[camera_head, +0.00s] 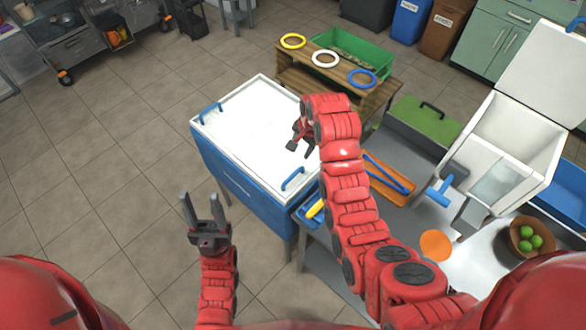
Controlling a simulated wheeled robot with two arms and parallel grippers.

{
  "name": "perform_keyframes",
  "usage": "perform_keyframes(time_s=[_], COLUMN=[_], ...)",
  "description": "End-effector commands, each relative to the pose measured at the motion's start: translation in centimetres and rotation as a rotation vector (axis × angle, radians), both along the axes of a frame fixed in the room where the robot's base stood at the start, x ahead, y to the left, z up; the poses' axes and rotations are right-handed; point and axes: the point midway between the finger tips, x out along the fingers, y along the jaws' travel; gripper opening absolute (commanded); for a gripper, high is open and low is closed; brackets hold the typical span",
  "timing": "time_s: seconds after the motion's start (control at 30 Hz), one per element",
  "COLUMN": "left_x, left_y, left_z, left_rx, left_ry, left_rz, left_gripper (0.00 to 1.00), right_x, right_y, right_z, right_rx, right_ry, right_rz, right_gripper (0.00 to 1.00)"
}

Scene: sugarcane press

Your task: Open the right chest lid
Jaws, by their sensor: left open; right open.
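A blue chest (228,172) with a flat white top (246,122) stands left of the middle, and its top looks closed. One blue handle (210,113) is at its left corner. Another blue handle (293,180) is at its near right edge. My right gripper (298,152) is open and empty over the right part of the white top, farther back than the right handle. I cannot tell its height above the top. My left gripper (201,204) is open and empty, in front of the chest's left side, fingers pointing up in the picture. My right arm hides the chest's far right side.
A wooden stand (334,80) with coloured rings and a green crate (352,53) is behind the chest. The grey table at right carries an orange tray (388,181), a white press box (520,135) and a bowl of green fruit (531,236). The floor at left is clear.

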Motion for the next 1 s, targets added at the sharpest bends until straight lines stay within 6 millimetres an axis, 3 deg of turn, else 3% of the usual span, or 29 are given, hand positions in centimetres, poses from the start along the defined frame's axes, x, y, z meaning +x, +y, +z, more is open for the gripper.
perform_keyframes(time_s=[0.1,0.23,0.6,0.7,0.8,1.0], left_x=[0.0,0.0,0.0,0.0,0.0,0.0], left_y=[0.0,0.0,0.0,0.0,0.0,0.0], left_z=[0.1,-1.2,-8.0,-8.3,-6.5,-5.4], left_rx=[0.000,0.000,0.000,0.000,0.000,0.000], left_ry=[0.000,0.000,0.000,0.000,0.000,0.000], left_rz=[0.000,0.000,0.000,0.000,0.000,0.000], left_gripper=[0.50,0.50,0.50,0.50,0.50,0.50], right_x=[-1.1,-1.3,-0.3,-0.1,0.1,0.5], right_y=[0.1,0.2,0.9,1.3,1.5,2.0], right_z=[0.5,-0.8,-6.4,-8.6,-9.4,-12.6], right_rx=[-0.008,-0.011,-0.010,-0.012,-0.011,-0.011], right_ry=[0.057,0.068,0.062,0.066,0.068,0.067], right_rz=[-0.005,-0.006,-0.007,-0.005,-0.005,-0.004], right_gripper=[0.50,0.50,0.50,0.50,0.50,0.50])
